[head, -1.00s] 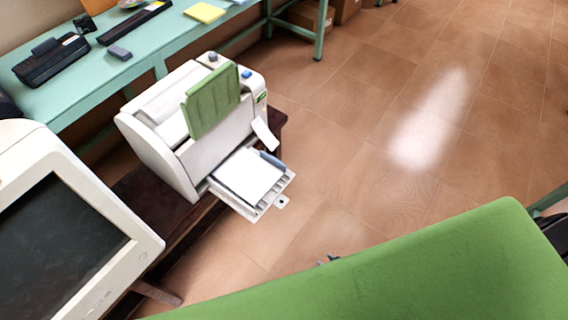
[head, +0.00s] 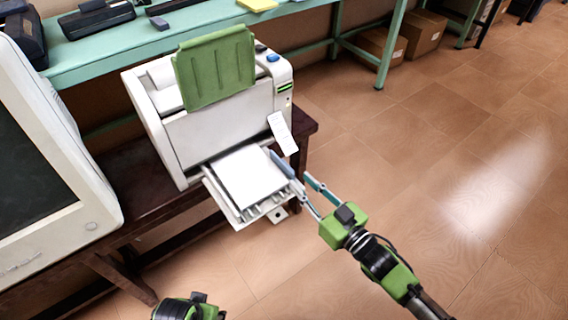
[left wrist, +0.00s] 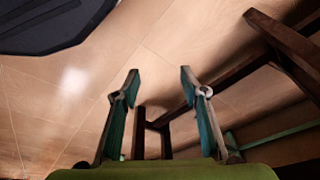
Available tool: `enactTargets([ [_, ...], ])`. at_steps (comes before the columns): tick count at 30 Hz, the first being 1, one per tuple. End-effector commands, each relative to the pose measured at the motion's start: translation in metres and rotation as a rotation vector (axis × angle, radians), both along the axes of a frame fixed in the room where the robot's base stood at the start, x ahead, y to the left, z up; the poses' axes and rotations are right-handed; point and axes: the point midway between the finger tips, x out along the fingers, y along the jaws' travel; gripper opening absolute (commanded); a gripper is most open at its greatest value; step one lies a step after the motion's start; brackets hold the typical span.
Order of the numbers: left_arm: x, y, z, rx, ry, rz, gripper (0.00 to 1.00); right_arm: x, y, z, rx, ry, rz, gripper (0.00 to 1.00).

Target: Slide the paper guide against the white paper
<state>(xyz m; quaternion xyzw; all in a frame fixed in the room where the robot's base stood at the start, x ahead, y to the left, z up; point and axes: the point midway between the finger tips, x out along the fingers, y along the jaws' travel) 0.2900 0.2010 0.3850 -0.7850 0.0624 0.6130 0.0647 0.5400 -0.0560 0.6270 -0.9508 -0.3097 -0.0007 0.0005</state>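The white paper (head: 248,178) lies flat in the pulled-out tray (head: 237,215) at the front of the white printer (head: 221,127). The blue-grey paper guide (head: 281,164) stands along the right side of the paper; I cannot tell whether it touches the sheet. My right gripper (head: 298,181) is at the tray's right side with its fingers spread. One fingertip is close to the guide's near end; contact is unclear. My left gripper shows only its green body at the bottom of the head view; in the left wrist view the left gripper (left wrist: 160,75) is open and empty.
A white slip (head: 282,133) hangs at the printer's front right. The printer stands on a dark wooden bench (head: 150,205), beside a white monitor (head: 100,190). A teal table (head: 205,22) is behind. The floor to the right is clear.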

Motion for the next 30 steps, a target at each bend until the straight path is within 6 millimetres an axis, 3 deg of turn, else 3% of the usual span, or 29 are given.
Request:
enactTargets([
  [6,0.004,0.0,0.023,-0.001,-0.016,0.002,0.4,0.041,0.03,0.0,0.0,-0.004,0.0,0.22],
  [12,0.005,0.0,0.045,-0.002,-0.027,0.004,0.4,0.068,0.049,-0.002,-0.001,-0.001,0.0,0.22],
  [18,0.004,0.001,0.057,-0.002,-0.031,0.005,0.4,0.08,0.058,-0.001,-0.001,0.001,-0.001,0.22],
  [27,0.004,0.001,0.059,-0.002,-0.031,0.005,0.4,0.082,0.059,-0.001,-0.002,0.001,-0.001,0.22],
  [30,0.004,0.001,0.059,-0.002,-0.031,0.005,0.4,0.082,0.059,-0.001,-0.002,0.001,-0.001,0.0],
])
